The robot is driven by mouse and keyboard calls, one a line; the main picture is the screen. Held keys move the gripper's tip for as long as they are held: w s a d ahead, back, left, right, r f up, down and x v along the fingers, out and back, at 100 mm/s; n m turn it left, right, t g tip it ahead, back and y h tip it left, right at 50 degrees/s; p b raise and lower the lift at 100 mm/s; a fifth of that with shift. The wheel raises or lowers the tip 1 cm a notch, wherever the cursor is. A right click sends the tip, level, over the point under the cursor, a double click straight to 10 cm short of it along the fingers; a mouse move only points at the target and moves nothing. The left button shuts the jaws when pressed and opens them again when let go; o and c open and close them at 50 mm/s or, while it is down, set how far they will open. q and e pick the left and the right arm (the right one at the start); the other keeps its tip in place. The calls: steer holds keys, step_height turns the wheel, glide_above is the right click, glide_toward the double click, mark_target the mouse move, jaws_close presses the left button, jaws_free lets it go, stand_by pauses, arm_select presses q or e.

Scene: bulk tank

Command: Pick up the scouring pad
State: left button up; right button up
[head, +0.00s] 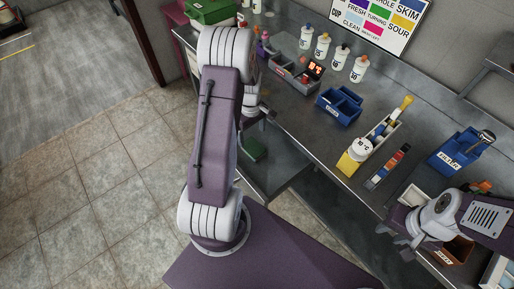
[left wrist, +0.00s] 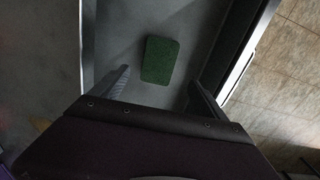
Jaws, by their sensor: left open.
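The scouring pad (left wrist: 160,60) is a green rounded rectangle lying flat on a grey surface in the left wrist view. In the head view it shows as a small green patch (head: 252,149) on the low grey shelf below the counter edge, beside my left arm. My left gripper (left wrist: 161,92) is open and empty, its two fingers apart on either side of the pad's near end in the picture, above the pad and not visibly touching it. My right gripper (head: 399,239) is open and empty at the counter's lower right.
The metal counter (head: 290,105) carries white bottles (head: 322,45), a blue bin (head: 339,106), a white-and-yellow caddy (head: 372,142) and a blue box (head: 459,150). A raised shelf edge (left wrist: 246,52) runs right of the pad. Tiled floor lies open at left.

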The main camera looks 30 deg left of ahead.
mark_target(253, 147)
arm_select(q)
steer(key=shift+s+a+f, duration=0.15)
steer(key=shift+s+f, duration=0.05)
steer(key=f, duration=0.2)
steer(key=d+f, duration=0.1)
steer(key=shift+w+f, duration=0.15)
steer(key=shift+w, duration=0.25)
step_height(253, 147, down, 5)
steer(key=shift+s+a, duration=0.1)
steer(key=shift+s, duration=0.05)
steer(key=shift+f, duration=0.2)
steer(key=c, duration=1.4)
